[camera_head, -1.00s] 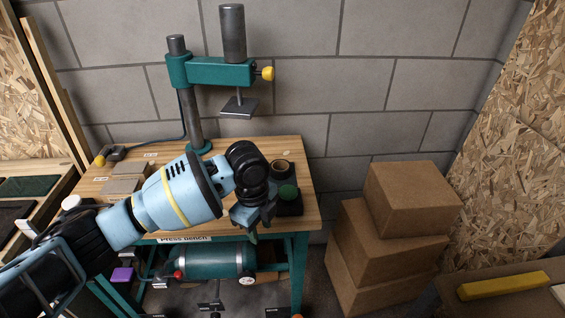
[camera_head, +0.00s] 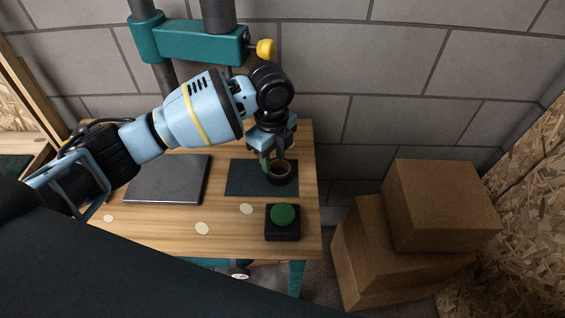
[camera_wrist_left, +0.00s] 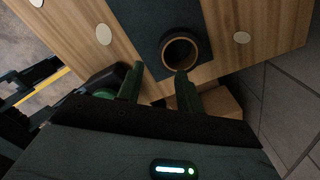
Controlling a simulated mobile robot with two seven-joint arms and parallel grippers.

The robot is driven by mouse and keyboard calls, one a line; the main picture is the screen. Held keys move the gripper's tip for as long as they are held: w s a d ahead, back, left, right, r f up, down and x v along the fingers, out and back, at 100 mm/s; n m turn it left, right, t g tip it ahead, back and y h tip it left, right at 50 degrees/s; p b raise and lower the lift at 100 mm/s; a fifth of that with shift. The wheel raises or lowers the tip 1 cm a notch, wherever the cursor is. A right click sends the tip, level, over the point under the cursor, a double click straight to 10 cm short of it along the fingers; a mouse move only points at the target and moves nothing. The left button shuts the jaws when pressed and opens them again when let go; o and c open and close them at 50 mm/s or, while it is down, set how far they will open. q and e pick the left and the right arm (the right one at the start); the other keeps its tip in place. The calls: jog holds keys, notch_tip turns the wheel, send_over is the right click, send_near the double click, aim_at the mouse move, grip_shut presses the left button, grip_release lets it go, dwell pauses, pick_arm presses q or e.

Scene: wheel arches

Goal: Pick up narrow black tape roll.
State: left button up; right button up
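The narrow black tape roll (camera_head: 280,176) stands on a dark mat (camera_head: 243,178) at the right of the wooden bench, its brown core showing. It also shows in the left wrist view (camera_wrist_left: 194,58), near the mat's edge and just beyond the fingertips. My left gripper (camera_head: 272,161) is over the mat at the roll, partly covering its far left side in the head view. In the left wrist view its two green fingers (camera_wrist_left: 158,72) are apart with nothing between them. I cannot tell whether a finger touches the roll. My right gripper is not in view.
A black box with a green button (camera_head: 283,215) sits in front of the mat. A dark metal plate (camera_head: 167,179) lies to the left. A green press (camera_head: 195,42) stands behind. Stacked cardboard boxes (camera_head: 440,205) stand right of the bench. Pale discs (camera_head: 202,228) dot the bench top.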

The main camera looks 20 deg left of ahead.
aim_at(271, 173)
pick_arm(q)
notch_tip(271, 173, down, 2)
jog(key=shift+s, duration=0.15)
jog(key=shift+w+a+f, duration=0.15)
jog(key=shift+f, duration=0.8)
jog(key=shift+w+a+f, duration=0.15)
jog(key=shift+w+f, duration=0.05)
jog(key=shift+f, duration=0.8)
jog(key=shift+w+a+f, duration=0.15)
jog(key=shift+f, duration=0.8)
grip_shut()
